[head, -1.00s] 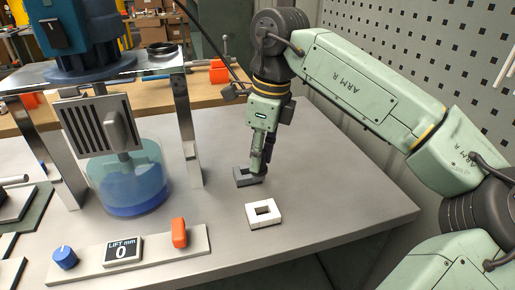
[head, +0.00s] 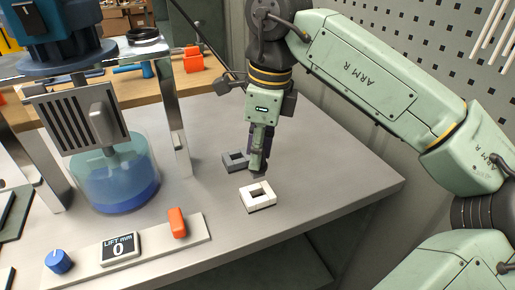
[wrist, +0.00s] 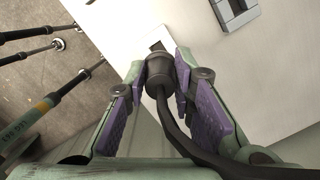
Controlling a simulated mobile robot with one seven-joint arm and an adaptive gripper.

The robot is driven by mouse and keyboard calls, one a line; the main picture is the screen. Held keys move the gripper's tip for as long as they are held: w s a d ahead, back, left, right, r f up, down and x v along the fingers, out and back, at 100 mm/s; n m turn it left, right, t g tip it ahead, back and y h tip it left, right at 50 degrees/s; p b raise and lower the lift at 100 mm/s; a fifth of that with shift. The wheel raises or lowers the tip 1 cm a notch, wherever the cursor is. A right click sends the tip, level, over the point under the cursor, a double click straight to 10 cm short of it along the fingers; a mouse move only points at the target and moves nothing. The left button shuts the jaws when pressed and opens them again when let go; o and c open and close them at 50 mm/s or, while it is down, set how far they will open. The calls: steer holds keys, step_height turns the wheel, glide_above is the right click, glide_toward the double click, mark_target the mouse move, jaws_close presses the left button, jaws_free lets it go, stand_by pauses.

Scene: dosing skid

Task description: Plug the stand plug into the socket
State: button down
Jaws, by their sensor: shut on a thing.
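My gripper (head: 258,172) points down over the bench. In the wrist view its purple pads are shut on a dark round plug (wrist: 160,72), with a thick black cable running back toward the camera. The white square block with a square opening (head: 262,205) sits just in front of the fingertips in the head view. The grey square block with an opening (head: 228,166) stands behind and left of the gripper, and also shows at the top of the wrist view (wrist: 222,14). The plug's far end is hidden, so I cannot tell its height above the white block.
A mixer stand with a blue-filled vessel (head: 115,185) is on the left. The bench right of the white block is clear.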

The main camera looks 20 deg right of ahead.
mark_target(258, 175)
steer(key=shift+f, duration=0.15)
steer(key=shift+f+b, duration=1.85)
steer(key=shift+f, duration=0.3)
steer(key=shift+f+b, duration=0.95)
steer(key=shift+f, duration=0.15)
stand_by(0.8)
steer(key=c, duration=1.3)
jaws_free()
steer(key=r, duration=0.7)
steer(key=shift+s+d+r, duration=0.2)
steer(key=shift+s+d, duration=0.05)
steer(key=shift+d, duration=0.1)
steer(key=shift+s, duration=0.1)
